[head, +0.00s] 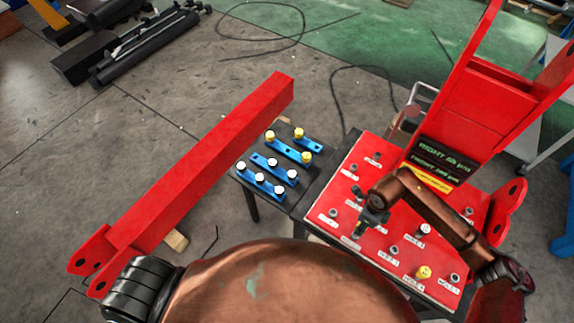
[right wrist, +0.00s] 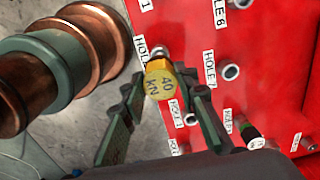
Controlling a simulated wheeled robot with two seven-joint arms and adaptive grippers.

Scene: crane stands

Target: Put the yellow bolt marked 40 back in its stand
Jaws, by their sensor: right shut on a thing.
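The yellow bolt marked 40 kN (right wrist: 160,82) is between the fingers of my right gripper (right wrist: 162,88), which is shut on it. Its head faces the wrist camera, beside a HOLE label on the red panel; I cannot tell whether its shank is in a hole. In the head view my right gripper (head: 368,216) is over the left part of the red panel (head: 340,229). The blue stands (head: 288,149) lie on a dark table left of the panel. They carry yellow and white bolts, and the nearest bar of the upper pair has a bare end. My left gripper is out of view.
Another yellow bolt (head: 424,272) and a white-headed bolt (head: 425,229) sit in the panel. A red crane arm (head: 471,108) rises at the panel's back right. A long red beam (head: 200,165) lies left of the stands. The grey floor beyond the stands is mostly clear, with black cables.

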